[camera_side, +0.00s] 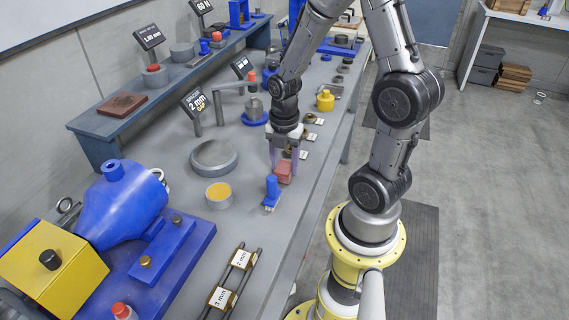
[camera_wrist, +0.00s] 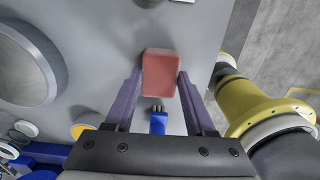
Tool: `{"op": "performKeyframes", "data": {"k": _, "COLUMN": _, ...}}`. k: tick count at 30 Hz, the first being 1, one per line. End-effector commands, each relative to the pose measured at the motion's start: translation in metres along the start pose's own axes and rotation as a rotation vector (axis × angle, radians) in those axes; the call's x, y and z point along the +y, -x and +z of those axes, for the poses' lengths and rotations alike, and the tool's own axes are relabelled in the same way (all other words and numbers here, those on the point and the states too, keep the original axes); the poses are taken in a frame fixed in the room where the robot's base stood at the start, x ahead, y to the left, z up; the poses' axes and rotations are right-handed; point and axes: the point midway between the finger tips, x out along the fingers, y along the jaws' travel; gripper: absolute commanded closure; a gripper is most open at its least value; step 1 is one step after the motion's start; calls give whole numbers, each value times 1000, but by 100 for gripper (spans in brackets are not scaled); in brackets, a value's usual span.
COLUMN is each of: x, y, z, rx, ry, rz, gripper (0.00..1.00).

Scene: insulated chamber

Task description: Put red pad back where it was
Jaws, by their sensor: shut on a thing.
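The red pad (camera_side: 285,174) is a small reddish block at the middle of the grey bench, and in the wrist view (camera_wrist: 160,72) it sits between the two purple fingers. My gripper (camera_side: 283,164) points down and is shut on the red pad; its fingers also show in the wrist view (camera_wrist: 159,78). I cannot tell whether the pad touches the bench top or is slightly above it.
A grey round dish (camera_side: 214,157) and a cup with yellow contents (camera_side: 219,195) stand to the left. A blue and yellow machine (camera_side: 125,205) fills the near left. A brown-red plate (camera_side: 122,105) lies on the raised shelf. Labelled blocks (camera_side: 221,297) sit on rails nearby.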

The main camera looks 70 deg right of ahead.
Motion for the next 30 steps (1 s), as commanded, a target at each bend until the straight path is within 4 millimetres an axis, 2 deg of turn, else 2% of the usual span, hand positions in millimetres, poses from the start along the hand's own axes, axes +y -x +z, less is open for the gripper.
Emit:
{"op": "performKeyframes", "data": {"k": 13, "x": 0, "y": -6, "z": 0, "rx": -1, "ry": 0, "rz": 1, "gripper": 90}}
{"op": "performKeyframes", "data": {"k": 14, "x": 0, "y": -5, "z": 0, "rx": -1, "ry": 0, "rz": 2, "gripper": 40}}
{"op": "performKeyframes", "data": {"k": 18, "x": 0, "y": -5, "z": 0, "rx": -1, "ry": 0, "rz": 2, "gripper": 15}}
{"op": "performKeyframes", "data": {"k": 26, "x": 0, "y": -5, "z": 0, "rx": -1, "ry": 0, "rz": 1, "gripper": 15}}
{"op": "performKeyframes", "data": {"k": 30, "x": 0, "y": 2, "z": 0, "rx": -1, "ry": 0, "rz": 3, "gripper": 15}}
